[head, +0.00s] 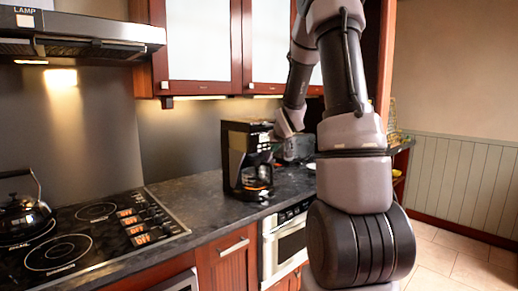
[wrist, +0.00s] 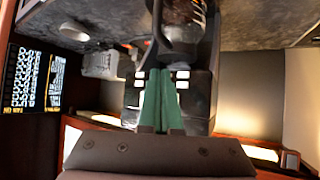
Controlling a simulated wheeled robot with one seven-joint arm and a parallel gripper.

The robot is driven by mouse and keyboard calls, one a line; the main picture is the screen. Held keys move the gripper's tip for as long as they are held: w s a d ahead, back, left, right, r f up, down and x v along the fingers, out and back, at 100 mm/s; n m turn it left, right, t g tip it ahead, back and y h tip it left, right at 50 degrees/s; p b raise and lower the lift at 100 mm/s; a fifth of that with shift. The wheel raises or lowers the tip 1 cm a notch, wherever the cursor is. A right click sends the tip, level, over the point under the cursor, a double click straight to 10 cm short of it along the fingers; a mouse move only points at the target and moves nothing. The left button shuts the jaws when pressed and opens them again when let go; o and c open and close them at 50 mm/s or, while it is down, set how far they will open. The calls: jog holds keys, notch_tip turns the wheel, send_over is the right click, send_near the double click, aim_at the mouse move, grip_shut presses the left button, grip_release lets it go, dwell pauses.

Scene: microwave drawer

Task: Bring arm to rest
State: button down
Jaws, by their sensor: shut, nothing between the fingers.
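My arm rises on the right of the head view, bends at the top and comes down behind to the counter. My gripper (wrist: 158,78) shows in the wrist view as two green fingers pressed together, with nothing between them. In the head view the arm's end is beside the right side of the black coffee maker (head: 236,160), and its fingers are hard to make out there. The coffee maker, with its glass carafe (head: 257,183), stands upright on the counter. In the wrist view it lies behind the fingers; I cannot tell whether they touch it.
The dark counter (head: 205,205) runs along the wall. A cooktop with a black kettle (head: 22,217) is at left, under a hood (head: 75,32). Upper cabinets (head: 198,48) hang above. A steel-fronted drawer appliance (head: 290,240) is below. Open floor (head: 465,265) lies at right.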

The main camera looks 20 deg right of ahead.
jog(key=s+a+r+g+y, duration=0.1)
jog(key=s+a+r, duration=0.3)
jog(key=s, duration=0.7)
jog(key=s+a+r+m+g+y, duration=0.1)
jog(key=s+a+r, duration=0.3)
jog(key=s+a, duration=0.4)
jog(key=s+a+r+m+g+y, duration=0.1)
jog(key=s+a+r, duration=0.4)
jog(key=s, duration=1)
jog(key=shift+s+a+g+y, duration=0.35)
jog(key=shift+a+y, duration=0.25)
jog(key=shift+a, duration=0.2)
